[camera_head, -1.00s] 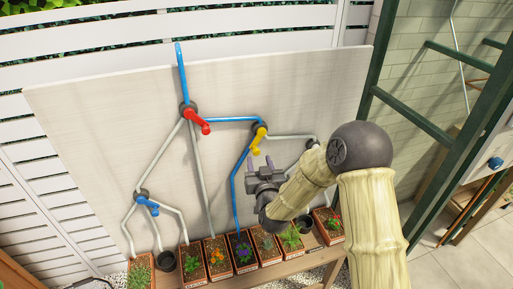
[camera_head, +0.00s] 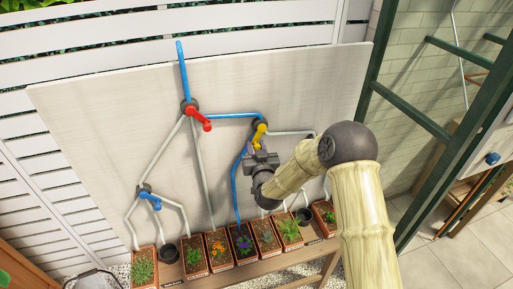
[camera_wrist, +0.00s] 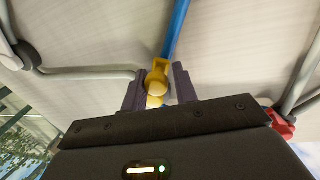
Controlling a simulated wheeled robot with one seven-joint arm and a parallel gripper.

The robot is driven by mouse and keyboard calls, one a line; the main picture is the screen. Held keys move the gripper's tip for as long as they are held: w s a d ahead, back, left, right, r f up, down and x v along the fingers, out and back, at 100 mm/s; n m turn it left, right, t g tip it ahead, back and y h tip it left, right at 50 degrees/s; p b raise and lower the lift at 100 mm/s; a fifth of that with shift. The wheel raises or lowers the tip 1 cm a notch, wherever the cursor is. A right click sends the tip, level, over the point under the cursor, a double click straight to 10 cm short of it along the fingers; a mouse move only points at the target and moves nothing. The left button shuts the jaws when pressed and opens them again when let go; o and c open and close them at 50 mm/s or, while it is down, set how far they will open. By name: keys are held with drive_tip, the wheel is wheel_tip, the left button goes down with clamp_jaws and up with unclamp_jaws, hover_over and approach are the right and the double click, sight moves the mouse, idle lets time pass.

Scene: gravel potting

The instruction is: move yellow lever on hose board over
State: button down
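The yellow lever (camera_head: 259,134) sits on a dark round valve on the upright hose board (camera_head: 90,115), pointing down and slightly left. My gripper (camera_head: 256,147) is just below it, with its fingers reaching up to the lever's lower end. In the wrist view the yellow lever (camera_wrist: 157,80) stands between the two dark purple fingers of my gripper (camera_wrist: 160,85). The fingers are apart, with a narrow gap beside the lever, so they do not appear clamped on it. The lever's lower end is partly hidden behind my gripper's body.
The red lever (camera_head: 199,117) is up and left on the board, and the blue lever (camera_head: 150,200) is low at left. Blue and grey pipes join the valves. Potted plants stand on a wooden bench (camera_head: 216,277) below. A green metal frame (camera_head: 412,117) stands at right.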

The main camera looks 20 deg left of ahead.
drive_tip(key=shift+w+d+b, duration=0.15)
drive_tip(key=shift+d+b, duration=0.05)
drive_tip(key=shift+b, duration=0.35)
drive_tip(key=n+b, duration=0.1)
drive_tip(key=b, duration=0.1)
drive_tip(key=f+n+b, duration=0.1)
drive_tip(key=b, duration=0.1)
drive_tip(key=shift+w+d, duration=0.25)
drive_tip(key=shift+d, duration=0.1)
drive_tip(key=shift+w+d+r+n+t+y+b, duration=0.1)
drive_tip(key=shift+w+d+r+n+y+b, duration=0.4)
drive_tip(key=shift+n+b, duration=1.65)
drive_tip(key=shift+w+d+f+n+t+y+b, duration=0.1)
drive_tip(key=shift+w+d+n+b, duration=0.25)
drive_tip(key=shift+d+n+b, duration=1.6)
drive_tip(key=shift+w+a+r+n+t+y+b, duration=0.1)
drive_tip(key=shift+w+a+r+n+y+b, duration=0.75)
drive_tip(key=shift+b, duration=2.5)
drive_tip(key=shift+s+d+f+n+h, duration=0.35)
drive_tip(key=shift+s+f+h, duration=0.1)
drive_tip(key=shift+f+h, duration=0.1)
